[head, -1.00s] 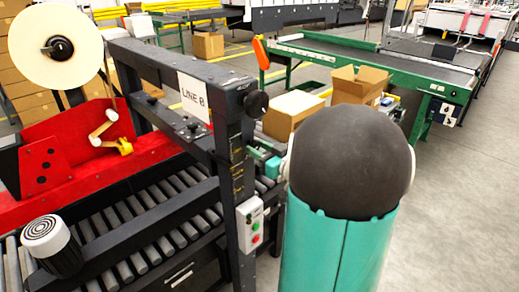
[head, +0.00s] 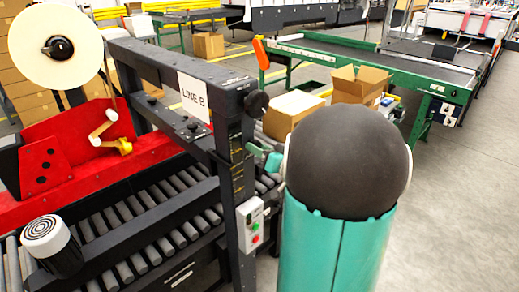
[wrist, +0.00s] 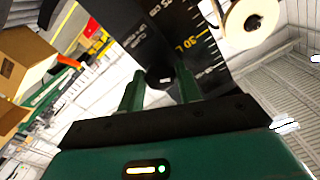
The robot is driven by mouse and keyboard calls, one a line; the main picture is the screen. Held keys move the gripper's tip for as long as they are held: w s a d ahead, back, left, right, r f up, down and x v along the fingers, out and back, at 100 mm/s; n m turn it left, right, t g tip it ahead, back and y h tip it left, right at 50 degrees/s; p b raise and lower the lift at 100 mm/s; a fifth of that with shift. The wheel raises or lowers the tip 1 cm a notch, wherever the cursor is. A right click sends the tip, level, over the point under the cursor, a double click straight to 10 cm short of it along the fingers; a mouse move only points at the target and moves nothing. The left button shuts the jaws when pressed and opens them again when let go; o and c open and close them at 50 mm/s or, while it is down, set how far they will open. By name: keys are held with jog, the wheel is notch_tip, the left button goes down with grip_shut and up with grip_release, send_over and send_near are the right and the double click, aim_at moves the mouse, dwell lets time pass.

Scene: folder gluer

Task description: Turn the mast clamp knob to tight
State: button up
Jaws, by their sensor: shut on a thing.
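The mast (head: 236,180) is a black post with yellow scale marks, standing left of my arm in the head view. In the wrist view the mast (wrist: 185,35) fills the top middle, its scale running diagonally. My green gripper (wrist: 160,88) is shut on a dark round knob (wrist: 160,76) at the mast face, one finger on each side. This is the mast clamp knob; its turn position cannot be read. In the head view my gripper (head: 258,154) shows as small teal parts beside the mast, and my arm partly hides it. The clamp knob is not clearly visible there.
Another black round knob (head: 256,103) sits at the crossbeam's end, above my gripper. A grey button box (head: 250,224) hangs lower on the mast. A roller conveyor (head: 150,225) runs below, with a cardboard box (head: 291,112) behind. Open floor (head: 455,200) lies right.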

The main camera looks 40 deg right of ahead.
jog(key=m, duration=1.3)
jog(key=shift+r, duration=0.1)
dwell(0.5)
jog(key=o, duration=0.9)
jog(key=shift+o, duration=0.2)
jog(key=s, duration=1.3)
jog(key=shift+s+d, duration=0.15)
jog(key=shift+s, duration=0.25)
